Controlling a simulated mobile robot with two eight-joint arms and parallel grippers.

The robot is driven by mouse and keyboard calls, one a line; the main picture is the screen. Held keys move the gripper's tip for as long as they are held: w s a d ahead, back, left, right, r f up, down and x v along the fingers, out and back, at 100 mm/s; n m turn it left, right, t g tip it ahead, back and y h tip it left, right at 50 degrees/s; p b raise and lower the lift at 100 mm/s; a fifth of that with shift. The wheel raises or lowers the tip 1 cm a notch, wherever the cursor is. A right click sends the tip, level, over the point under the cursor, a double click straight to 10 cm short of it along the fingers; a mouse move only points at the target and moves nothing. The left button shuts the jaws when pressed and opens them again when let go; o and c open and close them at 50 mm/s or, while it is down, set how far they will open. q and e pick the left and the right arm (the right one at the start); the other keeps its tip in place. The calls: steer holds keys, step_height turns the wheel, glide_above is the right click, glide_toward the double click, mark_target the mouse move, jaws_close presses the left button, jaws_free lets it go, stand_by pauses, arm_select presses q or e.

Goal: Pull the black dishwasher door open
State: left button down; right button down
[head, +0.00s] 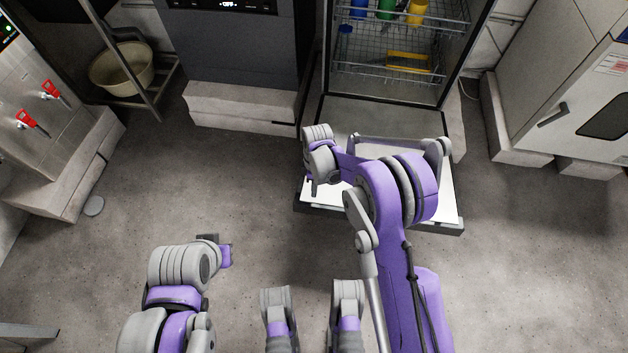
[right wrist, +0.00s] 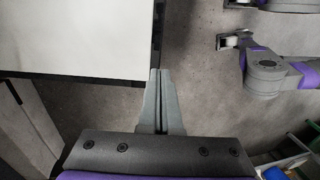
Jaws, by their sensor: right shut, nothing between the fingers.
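The dishwasher door (head: 448,227) hangs down wide open in the head view, its pale inner face up and its dark edge towards me. The dishwasher's cavity above it shows wire racks (head: 390,73). My right arm reaches over the door and covers much of it. My right gripper (head: 313,190) is at the door's left side. In the right wrist view the gripper (right wrist: 160,73) is shut and empty, with its tips beside a corner of the door (right wrist: 90,38). My left arm is at the lower left, well away from the door; its fingers are not clear.
Blue, green and yellow items (head: 417,12) are in the upper rack. A dark-fronted appliance (head: 240,45) with a display stands left of the dishwasher. A white cabinet (head: 545,80) stands at the right. The floor around the door is clear at left and right.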

steer(key=shift+s+a+f+b, duration=0.1)
steer(key=shift+s+f+b, duration=0.1)
steer(key=shift+f, duration=0.85)
steer(key=shift+s+f+b, duration=0.15)
steer(key=shift+f, duration=0.9)
steer(key=shift+s+a+f+b, duration=0.1)
steer(key=shift+s+f+b, duration=0.1)
steer(key=shift+f, duration=0.85)
steer(key=s+f+t+b, duration=0.1)
steer(key=s+f+b, duration=0.2)
steer(key=f+b, duration=0.4)
step_height(320, 180, down, 5)
steer(key=shift+a+f, duration=0.1)
steer(key=shift+a, duration=0.15)
steer(key=shift+s, duration=0.1)
step_height(320, 180, up, 16)
steer(key=f+p, duration=0.1)
steer(key=p, duration=0.5)
glide_above(313, 206)
steer(key=s, duration=0.2)
steer(key=shift+a+r, duration=0.2)
steer(key=shift+r, duration=0.05)
